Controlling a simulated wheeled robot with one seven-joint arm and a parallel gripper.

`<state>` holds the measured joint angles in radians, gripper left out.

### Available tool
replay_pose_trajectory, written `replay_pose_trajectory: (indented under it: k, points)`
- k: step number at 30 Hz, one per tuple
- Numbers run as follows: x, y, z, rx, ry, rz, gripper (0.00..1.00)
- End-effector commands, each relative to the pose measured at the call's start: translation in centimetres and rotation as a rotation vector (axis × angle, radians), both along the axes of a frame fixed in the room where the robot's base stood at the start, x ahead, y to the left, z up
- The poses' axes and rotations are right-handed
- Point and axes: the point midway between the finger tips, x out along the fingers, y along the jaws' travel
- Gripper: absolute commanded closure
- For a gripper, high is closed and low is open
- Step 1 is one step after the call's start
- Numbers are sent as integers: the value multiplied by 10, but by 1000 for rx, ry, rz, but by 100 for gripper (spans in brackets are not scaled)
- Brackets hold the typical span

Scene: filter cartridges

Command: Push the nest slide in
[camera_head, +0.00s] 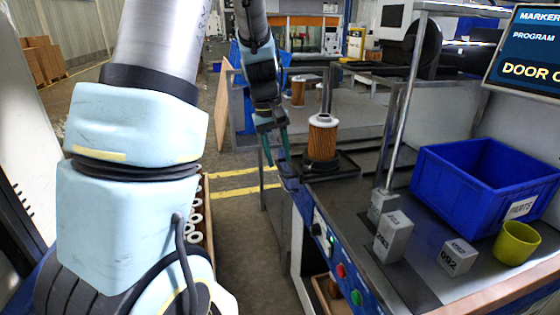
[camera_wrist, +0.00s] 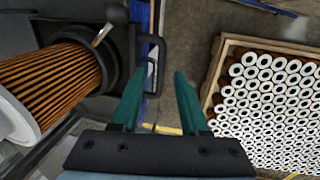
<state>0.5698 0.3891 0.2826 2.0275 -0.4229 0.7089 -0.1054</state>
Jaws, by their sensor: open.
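The nest slide (camera_head: 340,167) is a dark plate at the left end of the bench, sticking out toward the aisle. An orange pleated filter cartridge (camera_head: 322,142) with a pale top stands upright in its nest; it also shows in the wrist view (camera_wrist: 55,75). A dark loop handle (camera_wrist: 161,50) is on the slide's edge. My gripper (camera_head: 272,150) has green fingers and is open and empty, beside the slide on its aisle side. In the wrist view my fingertips (camera_wrist: 160,75) are close to the handle; whether they touch it, I cannot tell.
A crate of white-ended cartridges (camera_wrist: 222,70) stands below in the aisle. The bench holds a blue parts bin (camera_head: 470,185), a yellow-green cup (camera_head: 516,243), grey blocks (camera_head: 394,237) and a metal post (camera_head: 408,100). A screen (camera_head: 530,50) reads "MARKER PROGRAM", "DOOR O", cut off.

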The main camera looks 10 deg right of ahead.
Motion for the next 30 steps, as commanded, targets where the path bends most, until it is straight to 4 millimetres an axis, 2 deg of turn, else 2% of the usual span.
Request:
replay_pose_trajectory:
  k: [3, 6, 15, 27, 30]
  points:
    - [0, -2, -13, 0, 1, 1, 55]
    - [0, -3, -17, 0, 1, 0, 55]
    - [0, -3, -19, 0, -1, 0, 55]
    - [0, -3, -19, 0, -1, 0, 100]
    - [0, -3, -19, 0, 0, 0, 100]
